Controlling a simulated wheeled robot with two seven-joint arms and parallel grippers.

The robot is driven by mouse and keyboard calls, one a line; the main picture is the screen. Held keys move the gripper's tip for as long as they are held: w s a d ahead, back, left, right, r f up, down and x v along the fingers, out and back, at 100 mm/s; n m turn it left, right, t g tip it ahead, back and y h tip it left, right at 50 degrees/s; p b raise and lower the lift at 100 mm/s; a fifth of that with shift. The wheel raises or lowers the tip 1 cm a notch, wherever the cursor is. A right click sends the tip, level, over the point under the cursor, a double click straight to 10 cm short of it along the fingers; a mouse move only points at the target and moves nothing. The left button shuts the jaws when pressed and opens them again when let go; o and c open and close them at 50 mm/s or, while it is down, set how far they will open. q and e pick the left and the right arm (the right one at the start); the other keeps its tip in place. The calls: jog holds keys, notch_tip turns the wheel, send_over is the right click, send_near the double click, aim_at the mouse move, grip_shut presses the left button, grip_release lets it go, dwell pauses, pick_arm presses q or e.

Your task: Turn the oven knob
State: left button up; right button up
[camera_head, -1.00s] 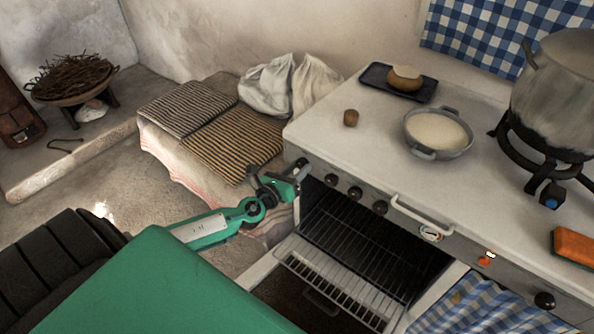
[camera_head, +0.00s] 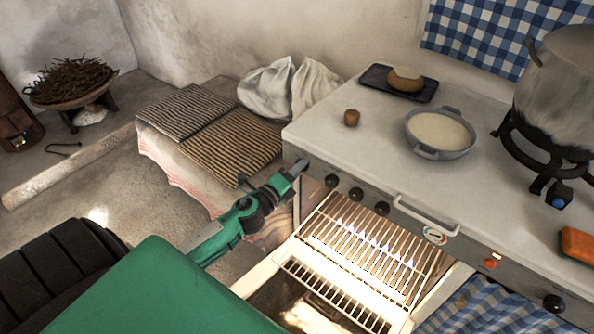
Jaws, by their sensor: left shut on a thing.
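The white oven has a row of dark knobs along its front panel. My left gripper (camera_head: 293,172) is at the leftmost oven knob (camera_head: 302,165), at the panel's left end, and is shut on it; the fingers partly hide it. The oven door (camera_head: 272,262) hangs open below the panel. The oven rack (camera_head: 365,250) is brightly lit, and small flames show inside. My right gripper is not in view.
A small brown cup (camera_head: 351,118), a pan of white liquid (camera_head: 440,131), a dark tray (camera_head: 427,93) with bread and a large pot (camera_head: 565,85) stand on top. A handle rail (camera_head: 425,216) juts from the front. Folded striped mats (camera_head: 230,145) lie left of the oven.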

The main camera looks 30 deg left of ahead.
pick_arm(q)
jog(key=n, duration=0.3)
jog(key=shift+p, duration=0.35)
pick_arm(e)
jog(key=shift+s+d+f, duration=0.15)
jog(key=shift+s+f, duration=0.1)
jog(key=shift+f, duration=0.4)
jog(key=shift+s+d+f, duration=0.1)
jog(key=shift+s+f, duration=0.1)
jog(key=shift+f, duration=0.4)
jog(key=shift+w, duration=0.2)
